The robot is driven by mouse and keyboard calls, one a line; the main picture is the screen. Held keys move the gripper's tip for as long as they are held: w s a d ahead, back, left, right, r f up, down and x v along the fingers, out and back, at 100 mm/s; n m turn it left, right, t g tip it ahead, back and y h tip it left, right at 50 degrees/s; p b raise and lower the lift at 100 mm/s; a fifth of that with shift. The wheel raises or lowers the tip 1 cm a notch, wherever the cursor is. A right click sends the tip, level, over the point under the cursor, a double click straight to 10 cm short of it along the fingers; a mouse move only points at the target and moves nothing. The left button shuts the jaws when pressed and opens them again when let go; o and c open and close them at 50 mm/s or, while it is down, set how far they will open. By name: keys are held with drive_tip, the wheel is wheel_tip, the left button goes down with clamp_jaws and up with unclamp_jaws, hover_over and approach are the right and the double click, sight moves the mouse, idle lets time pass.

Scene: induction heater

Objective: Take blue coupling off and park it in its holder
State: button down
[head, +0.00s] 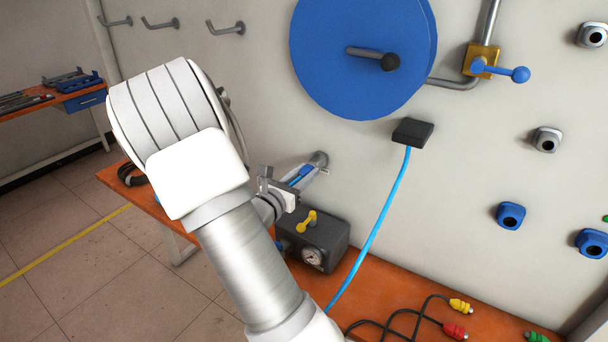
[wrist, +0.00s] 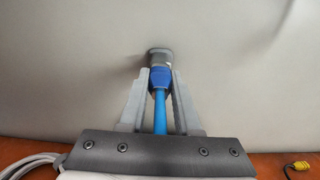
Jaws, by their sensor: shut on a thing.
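In the wrist view, the blue coupling (wrist: 159,77) sits at a grey metal fitting (wrist: 159,57) on the pale wall panel. A light blue hose (wrist: 160,112) runs from it back between my fingers. My gripper (wrist: 160,82) is shut on the coupling, one finger on each side. In the head view, my gripper (head: 302,179) is at the grey wall fitting (head: 320,158), with a bit of blue between its fingers. My arm hides part of the hose there. Two blue holders with dark openings, a left one (head: 511,215) and a right one (head: 592,243), are on the panel at the right.
A dark box with a gauge and yellow lever (head: 312,240) stands just below my gripper. A light blue hose (head: 376,215) hangs from a black block (head: 412,132). A large blue disc (head: 360,55) is above. Cables with coloured plugs (head: 455,330) lie on the orange bench.

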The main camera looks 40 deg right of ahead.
drive_tip(key=c, duration=0.5)
unclamp_jaws()
drive_tip(key=shift+c, duration=0.2)
drive_tip(key=shift+a, duration=0.1)
drive_tip(key=v, duration=1.7)
drive_tip(key=s+r+m+g+y+p, duration=0.1)
drive_tip(key=s+r+m+g+y, duration=0.1)
drive_tip(key=s+m+g+y, duration=0.85)
drive_tip(key=s+a+r+m+t+y, duration=0.5)
drive_tip(key=a+r+m+t, duration=0.3)
drive_tip(key=a+m+t, duration=0.2)
drive_tip(key=shift+a+r+m+y+p, duration=0.4)
drive_tip(key=shift+a+m+y, duration=0.25)
drive_tip(key=shift+m+y, duration=0.1)
